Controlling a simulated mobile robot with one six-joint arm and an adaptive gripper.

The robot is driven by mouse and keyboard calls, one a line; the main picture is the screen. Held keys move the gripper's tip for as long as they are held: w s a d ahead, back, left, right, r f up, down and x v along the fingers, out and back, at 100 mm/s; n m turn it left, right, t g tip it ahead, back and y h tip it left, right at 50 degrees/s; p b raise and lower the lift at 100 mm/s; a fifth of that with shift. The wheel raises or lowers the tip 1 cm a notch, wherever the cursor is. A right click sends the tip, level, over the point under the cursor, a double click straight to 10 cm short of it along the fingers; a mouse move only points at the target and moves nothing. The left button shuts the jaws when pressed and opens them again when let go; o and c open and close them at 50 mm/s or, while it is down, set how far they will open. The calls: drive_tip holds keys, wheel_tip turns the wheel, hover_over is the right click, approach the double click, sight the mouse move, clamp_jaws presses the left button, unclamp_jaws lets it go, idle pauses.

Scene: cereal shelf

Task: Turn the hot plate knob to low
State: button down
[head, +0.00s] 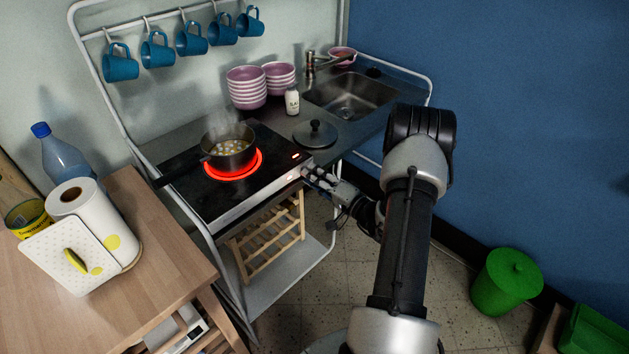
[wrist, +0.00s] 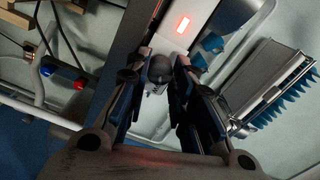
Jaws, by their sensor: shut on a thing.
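The hot plate (head: 200,195) sits on the counter with its burner glowing red and a steaming pot (head: 229,147) on it. My gripper (head: 308,175) is at the right end of its front panel. In the wrist view my gripper (wrist: 160,85) has its fingers on both sides of the dark round knob (wrist: 160,68) and is shut on it. A red light glows on the panel beside the knob. The knob's setting cannot be read, and my fingers hide it in the head view.
A pot lid (head: 315,134), a salt shaker (head: 292,101) and stacked pink bowls (head: 246,88) stand right of and behind the hot plate. A sink (head: 350,95) is farther right. A wooden table (head: 165,235) with a paper towel roll (head: 95,215) stands at left.

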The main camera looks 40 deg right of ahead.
idle(0.3)
drive_tip(key=c, duration=1.4)
unclamp_jaws()
drive_tip(key=shift+o, duration=0.2)
drive_tip(key=s, duration=1.2)
drive_tip(key=shift+d, duration=0.45)
